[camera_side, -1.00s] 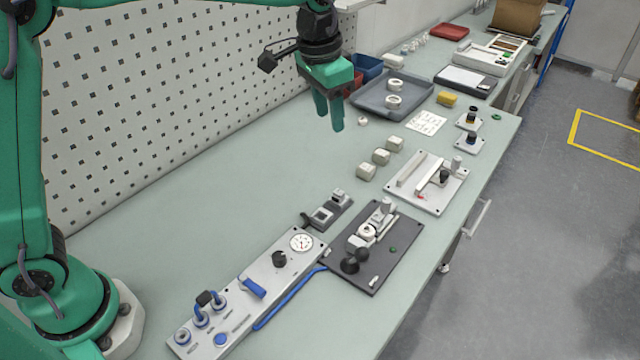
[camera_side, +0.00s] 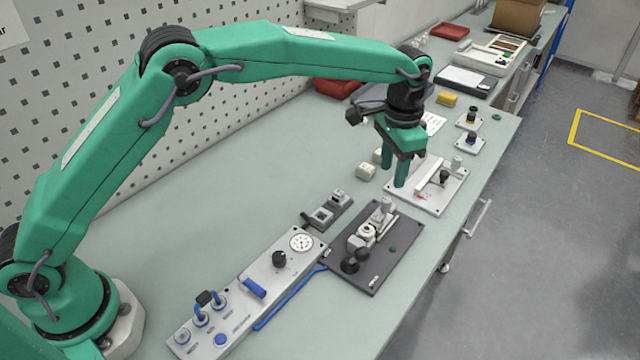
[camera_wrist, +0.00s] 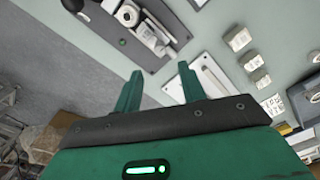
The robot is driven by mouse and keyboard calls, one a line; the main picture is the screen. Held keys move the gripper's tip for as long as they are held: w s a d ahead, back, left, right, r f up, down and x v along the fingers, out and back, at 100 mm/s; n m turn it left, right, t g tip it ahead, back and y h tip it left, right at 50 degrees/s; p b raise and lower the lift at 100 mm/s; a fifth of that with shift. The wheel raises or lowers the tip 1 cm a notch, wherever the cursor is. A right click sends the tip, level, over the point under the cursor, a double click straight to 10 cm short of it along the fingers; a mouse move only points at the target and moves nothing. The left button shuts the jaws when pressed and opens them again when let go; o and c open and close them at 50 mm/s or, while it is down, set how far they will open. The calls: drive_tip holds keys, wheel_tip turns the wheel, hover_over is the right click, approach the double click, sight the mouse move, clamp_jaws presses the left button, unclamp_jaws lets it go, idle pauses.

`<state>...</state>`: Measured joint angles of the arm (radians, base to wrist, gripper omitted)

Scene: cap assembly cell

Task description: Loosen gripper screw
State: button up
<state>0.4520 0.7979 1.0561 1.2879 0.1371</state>
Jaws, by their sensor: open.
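My gripper (camera_side: 396,177) hangs pointing down, open and empty, above the left part of the light plate fixture (camera_side: 434,203). In the wrist view my gripper's two green fingers (camera_wrist: 158,88) stand apart with nothing between them. The dark plate (camera_side: 342,274) carries a clamp-like device with a white ring (camera_side: 367,232), black round knobs (camera_side: 352,262) and a small green part (camera_side: 392,249). This device also shows at the top of the wrist view (camera_wrist: 130,14). I cannot tell which part is the gripper screw.
A grey panel (camera_side: 240,290) with a gauge (camera_side: 301,242), black knob and blue cables lies left of the dark plate. White blocks (camera_side: 366,172) stand just left of my gripper. The table's left middle is clear.

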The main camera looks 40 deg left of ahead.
sight(387, 200)
drive_tip(key=shift+f, duration=0.1)
drive_tip(key=shift+f, duration=3.8)
clamp_jaws()
